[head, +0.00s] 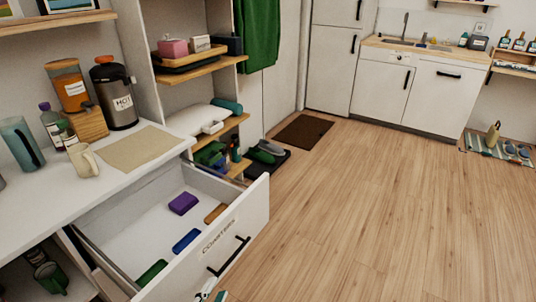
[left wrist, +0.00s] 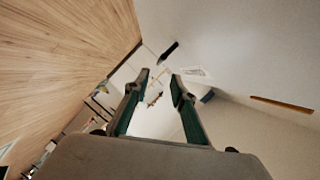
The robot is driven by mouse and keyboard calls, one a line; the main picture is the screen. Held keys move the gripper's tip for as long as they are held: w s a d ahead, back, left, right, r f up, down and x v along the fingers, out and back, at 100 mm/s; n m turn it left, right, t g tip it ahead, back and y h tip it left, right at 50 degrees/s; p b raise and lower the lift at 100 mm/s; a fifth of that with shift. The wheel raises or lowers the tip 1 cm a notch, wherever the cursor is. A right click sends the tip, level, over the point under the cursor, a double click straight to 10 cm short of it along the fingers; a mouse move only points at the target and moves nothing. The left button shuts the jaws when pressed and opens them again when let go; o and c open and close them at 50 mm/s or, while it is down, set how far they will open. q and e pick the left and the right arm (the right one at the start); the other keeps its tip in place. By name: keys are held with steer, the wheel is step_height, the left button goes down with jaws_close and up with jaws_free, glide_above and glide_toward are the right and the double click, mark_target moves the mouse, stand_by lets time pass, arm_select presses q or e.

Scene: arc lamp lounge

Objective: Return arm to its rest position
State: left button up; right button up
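My left gripper (left wrist: 160,80) fills the lower middle of the left wrist view. Its two dark green fingers stand apart with nothing between them. In the head view only a small part of what looks like this gripper (head: 220,296) shows at the bottom edge, just in front of the open drawer (head: 236,222). The drawer is labelled COASTERS and holds a purple block (head: 183,203), a blue one (head: 186,240), a green one (head: 151,272) and a brown one (head: 215,213). My right gripper is in neither view.
The white counter (head: 40,205) left of the drawer bears a mug (head: 83,160), a hot-drink dispenser (head: 113,92), bottles and a beige mat (head: 138,147). Open shelves (head: 200,75) stand behind. The wooden floor (head: 370,210) to the right is clear.

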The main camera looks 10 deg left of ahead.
arm_select(q)
steer(key=s+f+n+g+h+p, duration=0.1)
steer(key=s+f+n+g+p, duration=0.4)
steer(key=s+n+p, duration=0.3)
steer(key=s+f, duration=0.1)
steer(key=s, duration=0.2)
steer(key=shift+s+a+f+h, duration=0.3)
steer(key=shift+s+a, duration=0.05)
steer(key=shift+s, duration=0.05)
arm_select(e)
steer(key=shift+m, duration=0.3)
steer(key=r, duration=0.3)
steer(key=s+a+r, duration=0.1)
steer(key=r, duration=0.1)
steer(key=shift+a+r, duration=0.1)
